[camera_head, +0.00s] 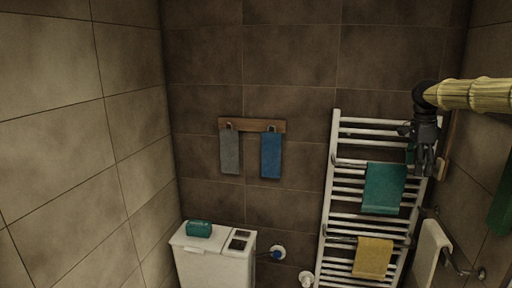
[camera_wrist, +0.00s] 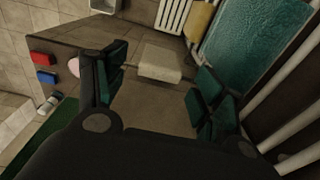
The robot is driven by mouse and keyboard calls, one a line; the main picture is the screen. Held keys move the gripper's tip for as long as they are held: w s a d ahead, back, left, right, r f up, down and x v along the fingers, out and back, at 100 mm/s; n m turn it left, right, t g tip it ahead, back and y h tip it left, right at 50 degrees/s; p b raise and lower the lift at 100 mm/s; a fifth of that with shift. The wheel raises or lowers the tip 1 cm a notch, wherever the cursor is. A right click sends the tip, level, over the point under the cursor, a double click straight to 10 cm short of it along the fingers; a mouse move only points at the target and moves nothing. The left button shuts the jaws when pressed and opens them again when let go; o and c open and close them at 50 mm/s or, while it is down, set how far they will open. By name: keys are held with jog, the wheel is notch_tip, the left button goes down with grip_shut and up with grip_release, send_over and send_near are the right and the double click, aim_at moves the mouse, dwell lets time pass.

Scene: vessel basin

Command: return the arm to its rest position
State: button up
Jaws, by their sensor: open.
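My arm (camera_head: 475,94) reaches in from the right edge in the head view, with a pale yellow ribbed sleeve. My dark gripper (camera_head: 424,168) hangs fingers down in front of the upper right of the white towel radiator (camera_head: 332,190). In the wrist view my gripper (camera_wrist: 160,92) has its two green-padded fingers wide apart, with nothing held between them. A teal towel (camera_head: 384,188) hangs on the radiator, left of and below the gripper; it also shows in the wrist view (camera_wrist: 256,45), beyond the right finger.
A yellow towel (camera_head: 373,257) hangs lower on the radiator. A grey towel (camera_head: 230,153) and a blue towel (camera_head: 271,156) hang from a wooden hook rail (camera_head: 252,125). A white cabinet (camera_head: 212,262) bears a teal bundle (camera_head: 198,229). A white panel-like fixture (camera_head: 430,255) stands at right.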

jog(key=a+f+n+t+h+b, duration=0.1)
jog(key=a+f+n+h, duration=0.2)
jog(key=f, duration=1.1)
jog(key=a+f+n+h, duration=0.1)
jog(key=a+f+h, duration=0.3)
jog(key=f, duration=0.9)
jog(key=s+a+f+n+t+b, duration=0.15)
jog(key=s+a+f+n, duration=0.25)
jog(key=f, duration=0.5)
jog(key=s+a+f+n+t, duration=0.3)
jog(key=s+a+f, duration=0.1)
jog(key=f, duration=0.6)
jog(key=s+a+f+n+y, duration=0.2)
jog(key=s+a+f+n, duration=0.15)
jog(key=s+f, duration=0.45)
jog(key=s+a+f+n+y, duration=0.25)
jog(key=s+a+f, duration=0.25)
jog(key=s, duration=0.5)
jog(key=s+a+f+n+g+y, duration=0.1)
jog(key=s+a+g, duration=0.1)
jog(key=s, duration=1)
jog(key=s+a+f+n+g+y+b, duration=0.1)
jog(key=s+a+f+n+g+y, duration=0.1)
jog(key=s, duration=1.1)
jog(key=shift+s+a+f+g, duration=0.3)
jog(key=shift+a+g, duration=0.35)
jog(key=shift+a, duration=0.2)
